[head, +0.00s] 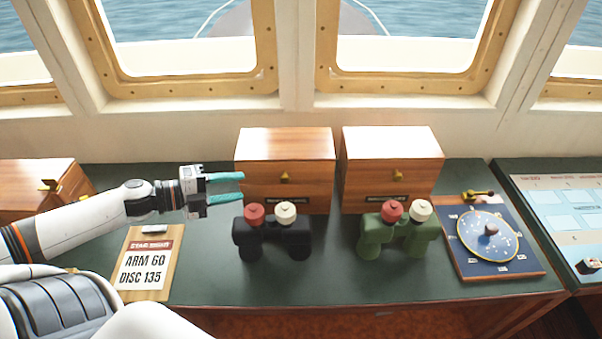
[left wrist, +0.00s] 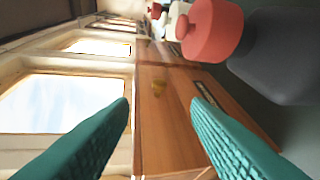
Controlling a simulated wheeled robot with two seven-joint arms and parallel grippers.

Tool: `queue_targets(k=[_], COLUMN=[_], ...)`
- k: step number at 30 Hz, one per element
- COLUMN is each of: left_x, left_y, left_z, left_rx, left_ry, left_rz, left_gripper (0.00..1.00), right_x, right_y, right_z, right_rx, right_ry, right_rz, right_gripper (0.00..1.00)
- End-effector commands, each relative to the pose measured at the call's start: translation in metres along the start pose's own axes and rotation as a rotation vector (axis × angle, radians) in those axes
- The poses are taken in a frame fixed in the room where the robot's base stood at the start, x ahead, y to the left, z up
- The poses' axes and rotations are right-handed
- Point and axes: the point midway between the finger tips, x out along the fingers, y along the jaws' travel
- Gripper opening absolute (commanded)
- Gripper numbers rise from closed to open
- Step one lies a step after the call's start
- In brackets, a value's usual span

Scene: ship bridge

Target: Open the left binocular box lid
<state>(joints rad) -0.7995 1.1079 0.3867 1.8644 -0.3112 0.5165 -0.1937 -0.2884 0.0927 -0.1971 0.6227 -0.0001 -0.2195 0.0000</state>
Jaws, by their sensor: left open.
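The left binocular box (head: 285,155) is a wooden box at the back of the green counter, with its lid shut and a small brass catch (head: 285,178) on the front. My left gripper (head: 243,187) is open, its teal fingers pointing right at the box's front left corner. I cannot tell whether a finger touches the box. My right gripper is not in view.
Black binoculars (head: 271,232) with red and white caps stand in front of the left box. Green binoculars (head: 398,230) stand before a second wooden box (head: 392,160). A sign (head: 146,265) lies below my left arm; a dial board (head: 490,240) is at right.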

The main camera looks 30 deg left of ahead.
Motion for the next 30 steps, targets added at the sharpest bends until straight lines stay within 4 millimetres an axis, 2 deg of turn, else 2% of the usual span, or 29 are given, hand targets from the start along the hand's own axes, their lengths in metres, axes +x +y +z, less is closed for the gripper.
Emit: queue_targets(k=[5, 12, 15, 24, 30], left_x=[0.012, 0.044, 0.057, 0.089, 0.107], left_y=[0.0, 0.001, 0.001, 0.002, 0.002], left_z=[0.0, -0.001, 0.0, -0.001, -0.001], left_rx=[0.0, 0.001, 0.002, 0.002, -0.002], left_ry=[-0.001, -0.001, -0.001, 0.001, 0.003], left_rz=[0.003, 0.005, 0.004, 0.004, 0.004], left_gripper=[0.44, 0.44, 0.44, 0.44, 0.44], right_x=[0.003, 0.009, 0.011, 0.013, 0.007], right_y=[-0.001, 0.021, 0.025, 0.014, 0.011], right_z=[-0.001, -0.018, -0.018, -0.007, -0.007], right_rx=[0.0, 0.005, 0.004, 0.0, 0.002], right_ry=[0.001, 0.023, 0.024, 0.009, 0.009], right_rz=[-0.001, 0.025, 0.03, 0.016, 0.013], right_gripper=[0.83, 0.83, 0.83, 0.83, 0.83])
